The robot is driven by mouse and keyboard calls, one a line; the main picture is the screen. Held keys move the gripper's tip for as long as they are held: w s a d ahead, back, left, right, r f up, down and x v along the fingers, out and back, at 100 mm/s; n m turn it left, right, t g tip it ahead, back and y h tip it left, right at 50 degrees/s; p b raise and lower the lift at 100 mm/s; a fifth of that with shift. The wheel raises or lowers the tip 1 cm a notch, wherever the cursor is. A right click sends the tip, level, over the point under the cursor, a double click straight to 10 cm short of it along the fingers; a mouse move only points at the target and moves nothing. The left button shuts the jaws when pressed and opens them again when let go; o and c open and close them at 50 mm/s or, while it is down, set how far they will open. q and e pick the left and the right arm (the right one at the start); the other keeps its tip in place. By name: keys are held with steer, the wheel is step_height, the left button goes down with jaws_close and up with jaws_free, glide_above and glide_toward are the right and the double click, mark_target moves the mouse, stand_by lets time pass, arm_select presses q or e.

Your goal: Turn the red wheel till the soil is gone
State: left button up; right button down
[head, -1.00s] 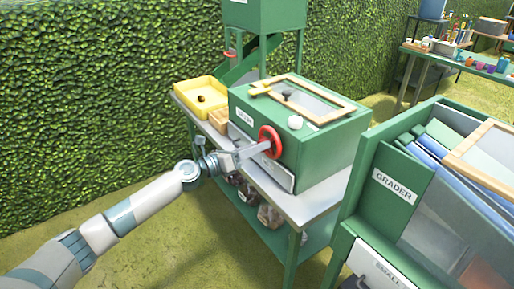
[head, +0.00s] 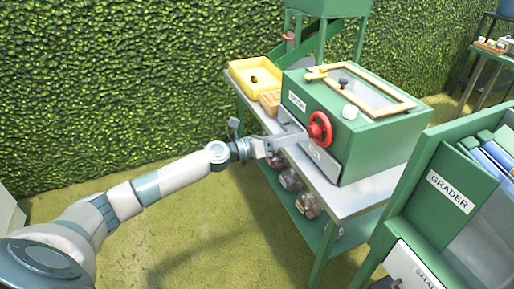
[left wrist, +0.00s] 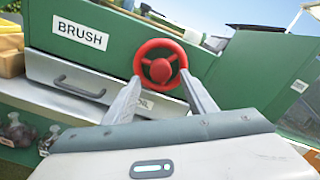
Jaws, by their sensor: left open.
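The red wheel (head: 320,128) is on the front of a green box (head: 385,135). In the left wrist view the wheel (left wrist: 160,62) is whole, with a red hub, and the box's label reads BRUSH. My left gripper (head: 302,137) is at the wheel's left side in the head view. In the left wrist view its two fingers (left wrist: 160,84) are apart, with their tips at the lower left and lower right of the rim. I cannot tell whether they touch it. A dark lump (head: 343,83) shows within the wooden frame on top; I cannot tell if it is soil. My right gripper is out of view.
A grey drawer (left wrist: 75,80) is below the label. A yellow tray (head: 255,90) stands on the metal table (head: 350,200) left of the box. A white round thing (head: 350,112) lies on the box. The green GRADER machine (head: 440,200) stands close at the right.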

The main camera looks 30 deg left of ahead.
arm_select(q)
steer(key=b+v, duration=0.3)
steer(key=v, duration=0.9)
steer(key=shift+s, duration=0.15)
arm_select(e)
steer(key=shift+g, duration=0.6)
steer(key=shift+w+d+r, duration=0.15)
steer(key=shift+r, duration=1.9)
arm_select(q)
steer(key=shift+a, duration=0.15)
